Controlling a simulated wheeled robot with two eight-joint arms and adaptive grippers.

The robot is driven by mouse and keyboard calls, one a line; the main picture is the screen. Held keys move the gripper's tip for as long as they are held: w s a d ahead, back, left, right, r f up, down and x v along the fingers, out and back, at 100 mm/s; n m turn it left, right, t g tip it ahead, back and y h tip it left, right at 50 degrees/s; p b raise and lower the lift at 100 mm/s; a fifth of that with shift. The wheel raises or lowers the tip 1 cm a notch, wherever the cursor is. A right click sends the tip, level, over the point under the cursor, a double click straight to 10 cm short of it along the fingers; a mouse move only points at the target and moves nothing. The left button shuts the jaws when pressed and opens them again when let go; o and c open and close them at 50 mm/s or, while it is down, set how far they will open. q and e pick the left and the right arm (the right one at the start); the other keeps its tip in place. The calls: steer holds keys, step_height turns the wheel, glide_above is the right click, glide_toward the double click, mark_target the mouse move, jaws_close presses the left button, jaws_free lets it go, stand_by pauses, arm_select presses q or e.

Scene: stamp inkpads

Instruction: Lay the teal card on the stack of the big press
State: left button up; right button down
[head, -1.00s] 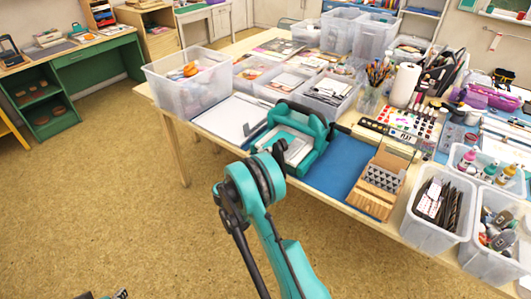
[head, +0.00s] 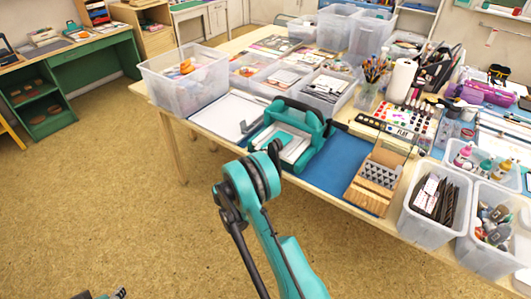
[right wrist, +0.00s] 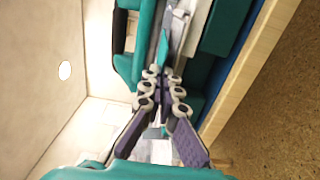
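The big press (head: 312,128) is teal and stands on the table near its front edge. A pale stack with a teal layer (head: 292,146) lies on its bed. My right gripper (head: 274,148) is at the front of the press, partly hidden behind its own wrist. In the right wrist view, its fingers (right wrist: 164,75) are close together, with a thin teal sliver between their tips, which looks like the teal card (right wrist: 162,48) seen edge-on. Whether the card touches the stack cannot be told. My left gripper (head: 118,294) is mostly cut off at the bottom left.
A blue mat (head: 335,165) lies right of the press, with a wooden block rack (head: 374,185) on it. A white board (head: 225,113) lies to the left. Clear bins (head: 186,80) stand behind and at the right. The floor in front is free.

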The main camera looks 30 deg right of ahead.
steer(key=shift+f, duration=0.25)
steer(key=shift+f, duration=0.35)
stand_by(0.7)
steer(key=c, duration=1.6)
jaws_free()
steer(key=shift+c, duration=0.2)
steer(key=shift+a, duration=0.15)
steer(key=shift+v, duration=2.35)
